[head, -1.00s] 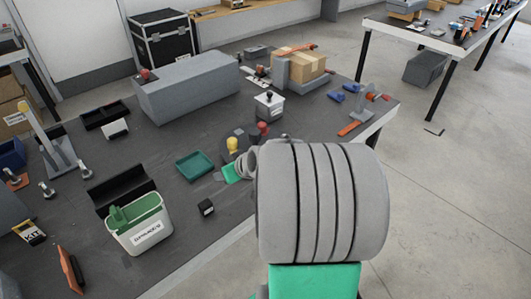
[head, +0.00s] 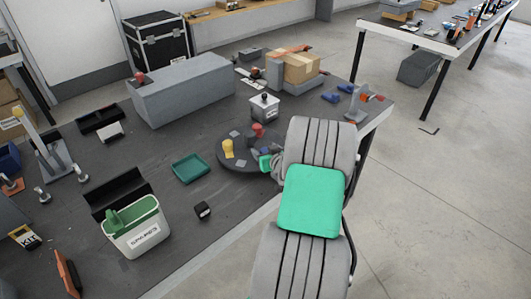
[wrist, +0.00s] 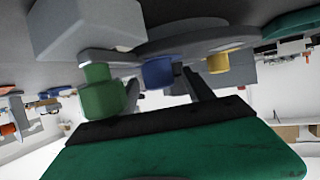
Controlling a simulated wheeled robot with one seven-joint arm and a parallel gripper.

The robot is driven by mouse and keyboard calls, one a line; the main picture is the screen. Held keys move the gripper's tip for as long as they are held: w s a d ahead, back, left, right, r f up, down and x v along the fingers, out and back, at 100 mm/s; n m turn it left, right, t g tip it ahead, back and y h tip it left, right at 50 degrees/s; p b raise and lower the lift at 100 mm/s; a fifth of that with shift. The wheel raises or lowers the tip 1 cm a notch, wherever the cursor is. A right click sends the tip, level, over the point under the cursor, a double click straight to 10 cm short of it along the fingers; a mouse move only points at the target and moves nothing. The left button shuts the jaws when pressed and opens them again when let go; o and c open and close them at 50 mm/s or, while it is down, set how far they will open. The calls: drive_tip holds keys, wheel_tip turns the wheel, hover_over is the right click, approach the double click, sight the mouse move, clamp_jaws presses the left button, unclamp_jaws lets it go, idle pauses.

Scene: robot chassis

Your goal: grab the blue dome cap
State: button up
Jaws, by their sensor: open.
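The blue dome cap (wrist: 158,72) appears upside down in the wrist view, framed between the two dark fingers of my gripper (wrist: 165,85). In the head view it is a small dark-blue patch (head: 266,150) on the round grey turntable (head: 232,167), partly hidden by my gripper (head: 272,161). My gripper is open and empty at the turntable's right side. I cannot tell how deep the cap sits between the fingers. A yellow dome cap (head: 228,148) and a red one (head: 257,130) stand on the same turntable. The yellow one also shows in the wrist view (wrist: 218,62).
A green rounded piece (wrist: 100,95) is close beside the left finger in the wrist view. A white box with a black knob (head: 264,108) stands behind the turntable. A teal tray (head: 191,167) lies to its left. A small black block (head: 203,210) sits nearer the table's front edge.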

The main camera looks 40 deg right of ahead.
clamp_jaws()
idle(0.5)
